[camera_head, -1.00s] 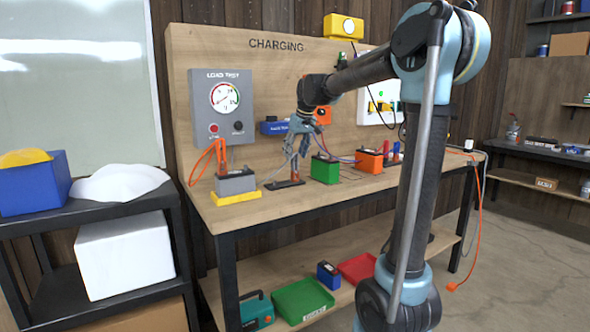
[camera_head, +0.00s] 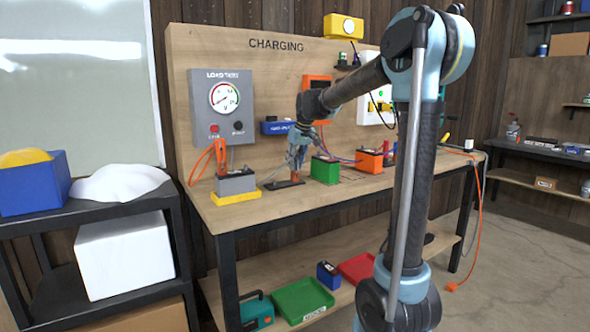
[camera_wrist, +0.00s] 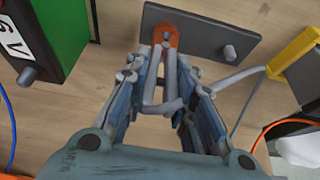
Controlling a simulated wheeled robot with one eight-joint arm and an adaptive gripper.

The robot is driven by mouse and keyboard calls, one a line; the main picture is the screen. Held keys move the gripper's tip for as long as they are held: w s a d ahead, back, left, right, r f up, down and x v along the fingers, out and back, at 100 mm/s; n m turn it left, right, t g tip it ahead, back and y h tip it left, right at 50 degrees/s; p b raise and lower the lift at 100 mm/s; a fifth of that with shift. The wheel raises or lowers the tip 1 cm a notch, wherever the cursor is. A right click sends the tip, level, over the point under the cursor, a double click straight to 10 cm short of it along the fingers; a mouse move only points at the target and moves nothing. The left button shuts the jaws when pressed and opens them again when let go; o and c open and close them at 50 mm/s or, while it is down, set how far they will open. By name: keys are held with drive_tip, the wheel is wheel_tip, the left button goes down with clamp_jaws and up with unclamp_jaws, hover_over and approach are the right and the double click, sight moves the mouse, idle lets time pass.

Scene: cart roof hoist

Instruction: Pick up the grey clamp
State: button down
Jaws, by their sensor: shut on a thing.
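The grey clamp (camera_wrist: 150,92) shows in the wrist view as two slim grey arms between my fingers, beside an orange post (camera_wrist: 166,32) on a dark plate (camera_wrist: 205,38). A grey cable (camera_wrist: 225,82) runs off to the right from it. My gripper (camera_wrist: 162,80) is shut on the clamp from both sides. In the head view my gripper (camera_head: 296,158) is low over the workbench, right at the orange post (camera_head: 297,172) on its dark plate (camera_head: 284,184). The clamp is too small and hidden there to make out.
A green battery (camera_head: 325,169) stands close right of the post, an orange one (camera_head: 369,160) beyond it. A grey battery (camera_head: 235,183) on a yellow base is at left, below the load tester (camera_head: 222,108). Cables cross the workbench (camera_head: 330,195).

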drive_tip(key=shift+r, duration=0.1)
wheel_tip(320, 180, up, 10)
drive_tip(key=shift+f, duration=0.1)
idle(0.5)
idle(0.4)
